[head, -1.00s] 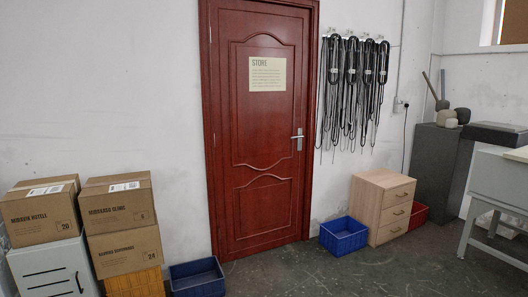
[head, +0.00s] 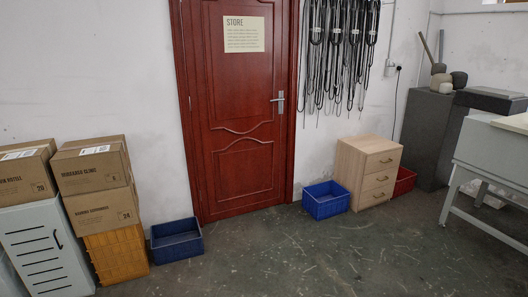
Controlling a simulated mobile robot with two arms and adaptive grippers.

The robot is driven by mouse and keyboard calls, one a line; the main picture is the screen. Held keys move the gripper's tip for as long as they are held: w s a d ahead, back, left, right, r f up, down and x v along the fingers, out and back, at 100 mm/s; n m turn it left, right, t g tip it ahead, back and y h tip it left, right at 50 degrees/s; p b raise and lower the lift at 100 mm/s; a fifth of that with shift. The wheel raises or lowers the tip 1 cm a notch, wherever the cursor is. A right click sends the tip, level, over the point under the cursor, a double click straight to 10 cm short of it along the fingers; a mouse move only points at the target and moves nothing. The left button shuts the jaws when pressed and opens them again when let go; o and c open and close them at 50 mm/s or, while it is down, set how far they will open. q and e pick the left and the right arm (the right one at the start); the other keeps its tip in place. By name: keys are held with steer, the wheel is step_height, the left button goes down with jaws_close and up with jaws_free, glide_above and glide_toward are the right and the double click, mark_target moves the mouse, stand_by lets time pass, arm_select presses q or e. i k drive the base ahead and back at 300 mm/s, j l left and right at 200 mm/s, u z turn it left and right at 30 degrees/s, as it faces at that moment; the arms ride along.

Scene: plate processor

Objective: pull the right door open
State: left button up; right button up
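A red wooden door (head: 240,100) stands shut in its red frame at the upper middle of the head view. A paper sign headed "STORE" (head: 244,34) is fixed to its upper part. A silver lever handle (head: 279,101) sits near the door's right edge. It is the only full door in view. The top of the door is cut off by the picture's edge. Neither of my grippers shows in the head view.
Blue bins (head: 177,240) (head: 326,200) stand on the floor at both sides of the door. Stacked cartons (head: 91,165) and a grey cabinet (head: 43,250) are at left. A wooden drawer unit (head: 368,172) and a grey table (head: 495,160) are at right. The floor (head: 290,255) before the door is clear.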

mark_target(236, 52)
steer(key=i+l+u, duration=0.25)
steer(key=i+l, duration=0.25)
steer(key=i+l+u, duration=0.2)
steer(key=i+l, duration=0.25)
steer(key=l, duration=0.2)
steer(key=i+l+u, duration=0.2)
steer(key=i, duration=0.4)
steer(key=i+l+u, duration=0.15)
steer(key=i+l, duration=0.25)
steer(key=i, duration=0.25)
steer(key=i+l+u, duration=0.2)
steer(key=i+l, duration=0.2)
steer(key=i, duration=0.15)
